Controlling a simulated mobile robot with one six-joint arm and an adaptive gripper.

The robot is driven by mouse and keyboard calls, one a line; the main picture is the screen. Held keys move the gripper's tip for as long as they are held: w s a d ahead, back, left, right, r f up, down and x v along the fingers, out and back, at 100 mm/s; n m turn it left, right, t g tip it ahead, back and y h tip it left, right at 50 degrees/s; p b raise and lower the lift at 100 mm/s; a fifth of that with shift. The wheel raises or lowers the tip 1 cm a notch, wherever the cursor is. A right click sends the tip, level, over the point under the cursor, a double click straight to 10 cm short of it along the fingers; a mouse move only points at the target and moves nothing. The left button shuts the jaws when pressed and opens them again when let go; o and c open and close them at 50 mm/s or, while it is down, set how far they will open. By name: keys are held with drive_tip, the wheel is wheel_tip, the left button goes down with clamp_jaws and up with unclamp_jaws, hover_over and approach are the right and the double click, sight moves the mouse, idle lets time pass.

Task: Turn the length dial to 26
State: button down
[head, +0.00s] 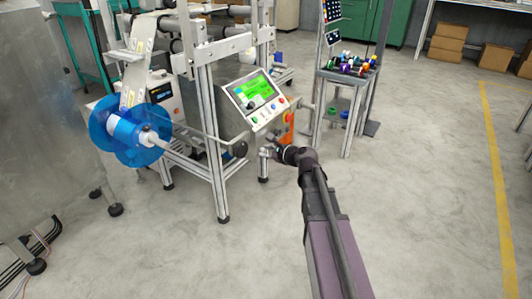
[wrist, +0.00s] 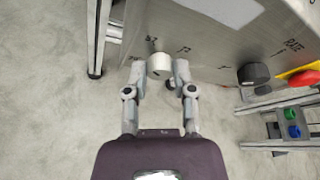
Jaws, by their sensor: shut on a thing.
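The length dial (wrist: 158,64) is a pale round knob on the side of a grey metal cabinet (wrist: 215,45). My gripper (wrist: 160,74) is shut on it in the wrist view, with one grey finger on each side. Small dark marks and numbers stand on the panel around the dial. They are too blurred to read surely, and I cannot tell which value the dial points at. In the head view my gripper (head: 271,151) is at the cabinet's lower right side, where the dial cannot be made out.
A black knob (wrist: 253,75) near the word RATE and a red button on yellow (wrist: 303,77) are right of my gripper. In the head view, a green-lit control panel (head: 256,94) is above, a blue reel (head: 130,132) at left. Floor at right is clear.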

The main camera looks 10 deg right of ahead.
drive_tip(key=shift+c, duration=2.2)
unclamp_jaws()
